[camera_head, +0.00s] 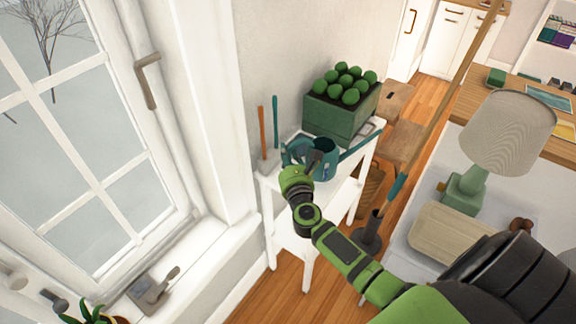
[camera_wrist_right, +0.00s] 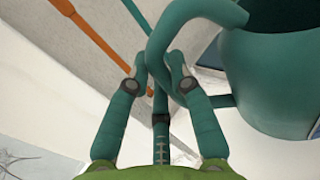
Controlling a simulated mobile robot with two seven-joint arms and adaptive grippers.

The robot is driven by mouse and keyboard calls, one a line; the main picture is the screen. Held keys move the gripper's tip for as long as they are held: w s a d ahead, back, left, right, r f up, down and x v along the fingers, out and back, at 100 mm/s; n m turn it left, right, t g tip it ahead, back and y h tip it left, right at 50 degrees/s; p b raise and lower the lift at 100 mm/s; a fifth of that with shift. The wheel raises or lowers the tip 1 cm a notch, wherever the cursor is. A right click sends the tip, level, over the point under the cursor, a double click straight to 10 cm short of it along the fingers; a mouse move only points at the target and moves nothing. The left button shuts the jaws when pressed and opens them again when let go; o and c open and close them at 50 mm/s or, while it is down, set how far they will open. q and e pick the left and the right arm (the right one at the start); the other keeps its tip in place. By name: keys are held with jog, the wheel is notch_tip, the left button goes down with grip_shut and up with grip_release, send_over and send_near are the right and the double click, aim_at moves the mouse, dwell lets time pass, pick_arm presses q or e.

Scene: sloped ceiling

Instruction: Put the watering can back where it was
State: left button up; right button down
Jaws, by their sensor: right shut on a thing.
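The watering can (camera_head: 328,160) is teal, with its spout pointing right in the head view. It is over the top of a small white table (camera_head: 338,187), and I cannot tell whether it rests there or hangs just above. My right gripper (camera_head: 296,160) is at its left side. In the right wrist view, the fingers of my right gripper (camera_wrist_right: 160,72) are shut on the can's curved handle (camera_wrist_right: 158,40). The can's round body (camera_wrist_right: 280,80) is at the right there, with its dark opening up. My left gripper is not in view.
A green crate (camera_head: 335,122) of round green plants stands at the back of the table. A block (camera_head: 268,164) with an orange-handled and a teal-handled tool is at the left corner. The window (camera_head: 90,130) is left; a lamp (camera_head: 500,130) is right.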

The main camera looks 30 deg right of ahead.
jog(key=shift+f+b, duration=0.55)
jog(key=shift+f, duration=1.1)
jog(key=shift+f, duration=0.2)
jog(key=c, duration=1.1)
grip_release()
jog(key=shift+f, duration=0.1)
jog(key=shift+s, duration=0.1)
